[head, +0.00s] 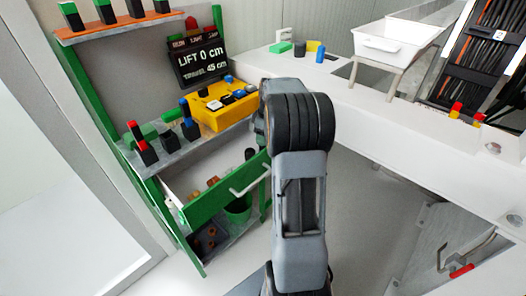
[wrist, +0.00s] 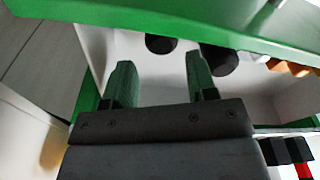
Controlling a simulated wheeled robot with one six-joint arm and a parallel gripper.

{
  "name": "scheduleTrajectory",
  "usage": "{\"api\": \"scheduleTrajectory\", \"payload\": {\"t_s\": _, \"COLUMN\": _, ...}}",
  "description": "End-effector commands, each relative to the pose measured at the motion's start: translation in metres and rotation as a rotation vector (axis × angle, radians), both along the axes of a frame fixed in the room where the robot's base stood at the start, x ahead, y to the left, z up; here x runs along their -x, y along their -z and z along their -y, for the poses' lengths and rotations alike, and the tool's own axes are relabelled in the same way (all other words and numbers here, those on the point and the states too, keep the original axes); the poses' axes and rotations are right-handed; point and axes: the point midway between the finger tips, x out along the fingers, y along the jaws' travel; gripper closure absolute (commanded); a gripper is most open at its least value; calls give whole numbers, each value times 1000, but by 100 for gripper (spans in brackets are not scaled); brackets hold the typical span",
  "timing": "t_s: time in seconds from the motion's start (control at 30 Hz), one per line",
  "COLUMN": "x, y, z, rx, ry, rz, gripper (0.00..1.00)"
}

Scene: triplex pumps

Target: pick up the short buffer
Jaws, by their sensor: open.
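My gripper (wrist: 160,66) is open in the wrist view, its two green fingers apart with nothing between them. The fingers point into a white-lined drawer with a green front (wrist: 190,14). Two round black pieces lie in the drawer: one (wrist: 160,43) beyond the gap between the fingertips, the other (wrist: 222,60) just right of the right finger, partly covered by it. Either could be the short buffer; I cannot tell which. In the head view my arm hides the gripper, and the pulled-out drawer (head: 222,198) shows a dark piece (head: 249,153) near its right end.
Orange-brown pieces (wrist: 285,66) lie further right in the drawer. Above it, a shelf holds a yellow control box (head: 222,105) and black blocks with red or blue tops. A white counter (head: 420,125) with a white tray (head: 388,45) stands right. The floor between is clear.

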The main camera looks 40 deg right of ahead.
Motion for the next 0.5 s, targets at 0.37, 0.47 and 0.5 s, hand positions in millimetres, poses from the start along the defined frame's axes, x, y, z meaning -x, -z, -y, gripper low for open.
{"api": "scheduleTrajectory", "payload": {"t_s": 0.37, "x": 2, "y": 41, "z": -2, "rx": -1, "ry": 1, "rz": -2, "gripper": 48}}
{"api": "scheduleTrajectory", "payload": {"t_s": 0.47, "x": 1, "y": 50, "z": -3, "rx": -1, "ry": 0, "rz": -2, "gripper": 48}}
{"api": "scheduleTrajectory", "payload": {"t_s": 0.5, "x": 1, "y": 52, "z": -3, "rx": -2, "ry": 0, "rz": -1, "gripper": 48}}
